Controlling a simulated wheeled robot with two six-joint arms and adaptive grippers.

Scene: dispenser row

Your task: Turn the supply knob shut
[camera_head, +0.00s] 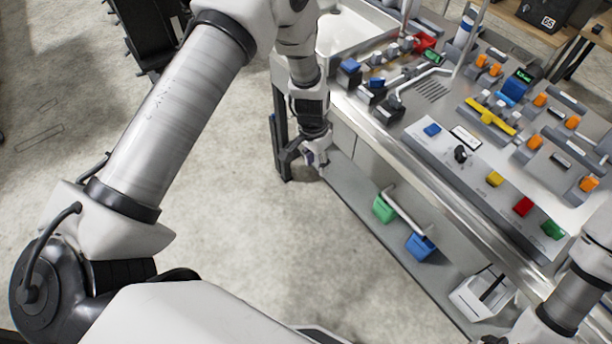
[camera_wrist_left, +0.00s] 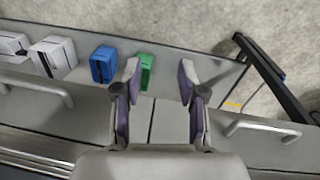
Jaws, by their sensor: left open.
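A black knob (camera_head: 460,153) stands on the sloped grey front panel (camera_head: 477,175) of the bench, between a blue button and a yellow button. Its label is too small to read, so I cannot tell whether it is the supply knob or how it is set. My left gripper (camera_head: 314,158) is beside the front left of the bench, below the worktop and well apart from the knob. In the left wrist view the gripper (camera_wrist_left: 158,75) is open and empty, over the bench front and lower shelf. The knob is not visible there. My right arm enters at lower right, its gripper out of view.
Blue (camera_head: 432,130), yellow (camera_head: 494,178), red (camera_head: 522,206) and green (camera_head: 552,229) buttons share the panel. Several dispensers and a yellow bar (camera_head: 490,117) stand behind.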

